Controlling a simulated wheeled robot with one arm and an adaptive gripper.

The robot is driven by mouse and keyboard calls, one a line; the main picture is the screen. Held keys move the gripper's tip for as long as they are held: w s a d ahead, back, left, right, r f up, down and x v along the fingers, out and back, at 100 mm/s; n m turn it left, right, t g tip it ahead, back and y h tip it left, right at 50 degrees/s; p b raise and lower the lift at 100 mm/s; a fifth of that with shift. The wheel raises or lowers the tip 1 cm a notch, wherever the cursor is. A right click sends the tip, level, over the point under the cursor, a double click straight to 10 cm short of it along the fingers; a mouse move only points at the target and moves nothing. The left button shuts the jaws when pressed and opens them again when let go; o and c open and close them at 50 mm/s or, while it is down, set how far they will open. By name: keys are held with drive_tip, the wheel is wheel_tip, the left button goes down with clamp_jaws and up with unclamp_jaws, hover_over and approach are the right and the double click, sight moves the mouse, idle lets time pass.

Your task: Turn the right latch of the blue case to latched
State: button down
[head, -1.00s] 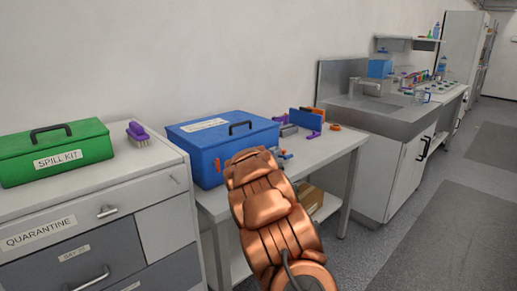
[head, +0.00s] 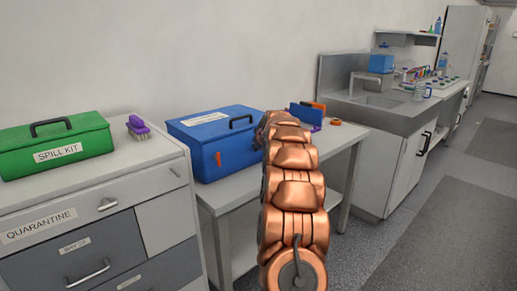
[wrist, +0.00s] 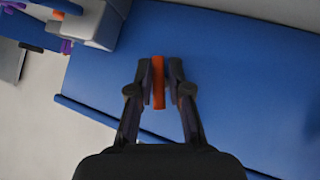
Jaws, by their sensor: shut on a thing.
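The blue case (head: 205,140) stands on the table with its lid closed and its black handle (head: 241,122) on top. One orange latch (head: 218,158) shows on the left of its front. The right latch is hidden behind my copper arm in the head view. In the wrist view, my gripper (wrist: 159,82) is shut on an orange latch (wrist: 158,80) against the blue case wall (wrist: 225,85). The latch lies between the two dark fingers, roughly in line with them. My gripper is hidden in the head view.
A green spill kit (head: 55,146) and a purple brush (head: 138,128) sit on the drawer cabinet (head: 100,205) at left. A blue bin (head: 304,115) and small items stand on the table right of the case. A sink (head: 375,100) is farther right.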

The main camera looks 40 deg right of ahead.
drive_tip(key=shift+d+r+m+y+p, duration=0.35)
drive_tip(key=shift+r+m+y+p, duration=0.2)
drive_tip(key=shift+m+y, duration=0.4)
drive_tip(key=shift+s+y, duration=0.1)
drive_tip(key=shift+y, duration=0.45)
drive_tip(key=c, duration=1.3)
unclamp_jaws()
drive_tip(key=shift+d+f, duration=0.1)
drive_tip(key=shift+f, duration=0.05)
drive_tip(key=shift+c, duration=0.2)
drive_tip(key=shift+o, duration=0.7)
drive_tip(key=shift+a+f, duration=0.15)
drive_tip(key=shift+a, duration=0.05)
drive_tip(key=shift+a, duration=0.1)
drive_tip(key=v, duration=1.2)
